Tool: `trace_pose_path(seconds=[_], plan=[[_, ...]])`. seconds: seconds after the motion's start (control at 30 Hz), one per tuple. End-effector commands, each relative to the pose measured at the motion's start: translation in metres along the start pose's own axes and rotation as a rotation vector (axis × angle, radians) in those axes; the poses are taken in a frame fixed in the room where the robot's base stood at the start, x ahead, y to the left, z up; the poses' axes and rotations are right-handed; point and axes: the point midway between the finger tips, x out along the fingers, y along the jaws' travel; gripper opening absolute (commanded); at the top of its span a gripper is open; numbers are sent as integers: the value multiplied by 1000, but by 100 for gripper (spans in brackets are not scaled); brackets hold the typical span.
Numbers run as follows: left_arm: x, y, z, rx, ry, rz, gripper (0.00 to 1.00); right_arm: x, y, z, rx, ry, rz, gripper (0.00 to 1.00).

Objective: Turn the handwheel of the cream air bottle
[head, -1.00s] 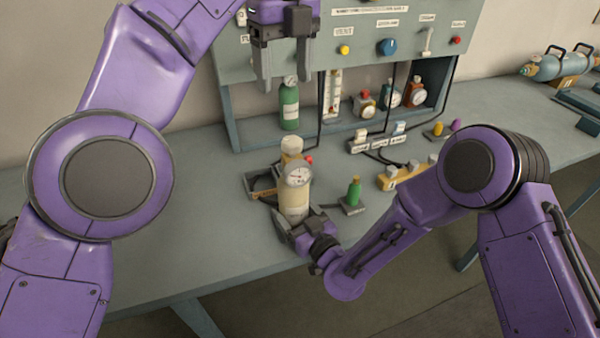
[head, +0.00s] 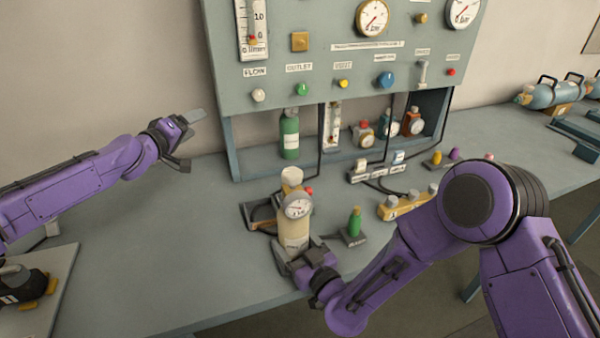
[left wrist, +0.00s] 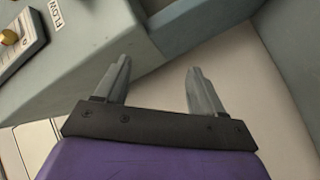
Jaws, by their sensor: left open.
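The cream air bottle (head: 293,235) stands upright near the table's front edge in the head view, with a round gauge (head: 298,206) on its upper part. A pale cap-like piece (head: 291,176) and a small red part (head: 308,191) show behind the gauge. I cannot tell which is the handwheel. My right gripper (head: 297,258) is closed around the bottle's lower body from the front. My left gripper (head: 190,140) is open and empty, left of the bottle and well apart from it. Its two open fingers (left wrist: 158,85) show in the left wrist view.
A grey panel (head: 325,75) with gauges and knobs stands behind the bottle. A green bottle (head: 289,135) stands under it.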

Motion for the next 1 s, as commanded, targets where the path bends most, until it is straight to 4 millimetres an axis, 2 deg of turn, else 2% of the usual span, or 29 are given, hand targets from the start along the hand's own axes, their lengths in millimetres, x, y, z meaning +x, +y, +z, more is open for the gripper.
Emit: trace_pose_path(seconds=[0.03, 0.1, 0.2, 0.33, 0.4, 0.5, 0.67, 1.0], plan=[[-7, 16, 26, 106, -89, 102, 69, -1, -1, 1, -1, -3, -2, 4], [-22, 44, 65, 272, -204, 274, 69, -1, -1, 1, -1, -3, -2, 4], [-53, 81, 114, 488, -319, 538, 69, -1, -1, 1, -1, -3, -2, 4], [-98, 112, 157, 700, -382, 838, 69, -1, 0, 1, -1, -3, -1, 4], [-117, 120, 171, 774, -390, 951, 69, -1, 0, 1, -1, -3, -1, 4], [-133, 127, 181, 835, -391, 1050, 69, -1, 0, 1, -1, -3, -1, 4], [-132, 138, 195, 854, -394, 1087, 69, -1, 0, 1, -1, -3, -2, 4], [-97, 186, 247, 852, -394, 1083, 69, -1, 0, 1, -1, -3, -2, 4]])
